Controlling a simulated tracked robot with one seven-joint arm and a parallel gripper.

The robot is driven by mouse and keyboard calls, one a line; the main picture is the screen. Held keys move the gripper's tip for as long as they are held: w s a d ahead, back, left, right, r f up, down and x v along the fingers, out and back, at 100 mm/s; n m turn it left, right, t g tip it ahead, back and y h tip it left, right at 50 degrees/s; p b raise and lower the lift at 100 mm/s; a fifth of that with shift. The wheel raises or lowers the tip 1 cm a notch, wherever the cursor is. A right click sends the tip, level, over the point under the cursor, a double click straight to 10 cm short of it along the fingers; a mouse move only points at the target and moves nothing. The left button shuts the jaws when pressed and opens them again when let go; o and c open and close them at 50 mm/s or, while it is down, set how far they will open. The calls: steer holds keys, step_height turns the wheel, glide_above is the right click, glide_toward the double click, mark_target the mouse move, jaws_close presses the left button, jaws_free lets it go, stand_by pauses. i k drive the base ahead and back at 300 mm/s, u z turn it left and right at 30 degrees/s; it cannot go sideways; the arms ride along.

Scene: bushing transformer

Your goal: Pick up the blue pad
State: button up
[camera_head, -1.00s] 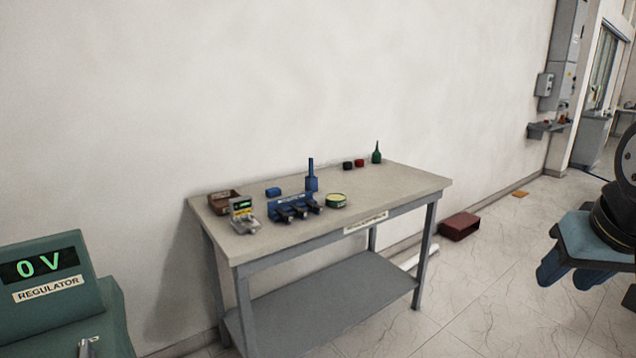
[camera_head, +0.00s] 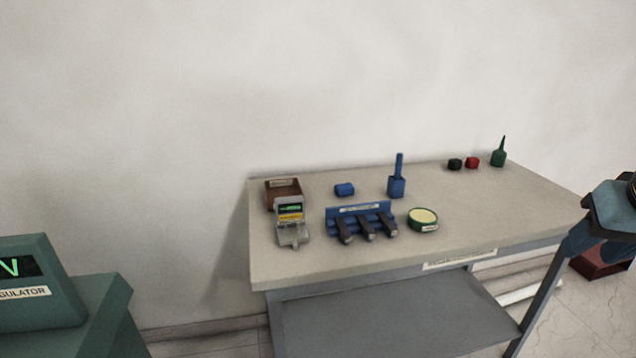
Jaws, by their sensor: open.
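A small blue block (camera_head: 344,189), which looks like the blue pad, lies on the back left of the workbench (camera_head: 470,215). It stands between a brown box (camera_head: 283,192) and a blue holder with an upright handle (camera_head: 397,182). My gripper (camera_head: 585,238) shows partly at the right edge, open and empty, with the picture's edge cutting off part of it. It is far to the right of the blue block, and not touching it.
In front of the block are a blue rack (camera_head: 361,218) with several dark clips, a small grey device (camera_head: 291,222) and a round green tin (camera_head: 423,220). Black (camera_head: 455,164) and red (camera_head: 472,162) pieces and a green bottle (camera_head: 498,155) stand at the back right. A green regulator (camera_head: 38,290) is at left.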

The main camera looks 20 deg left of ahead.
mark_target(344, 189)
steer(key=u, duration=0.35)
steer(key=i, duration=1.05)
steer(key=u, duration=0.55)
steer(key=k, duration=0.9)
steer(key=u, duration=0.2)
steer(key=i, duration=0.95)
steer(key=z, duration=0.1)
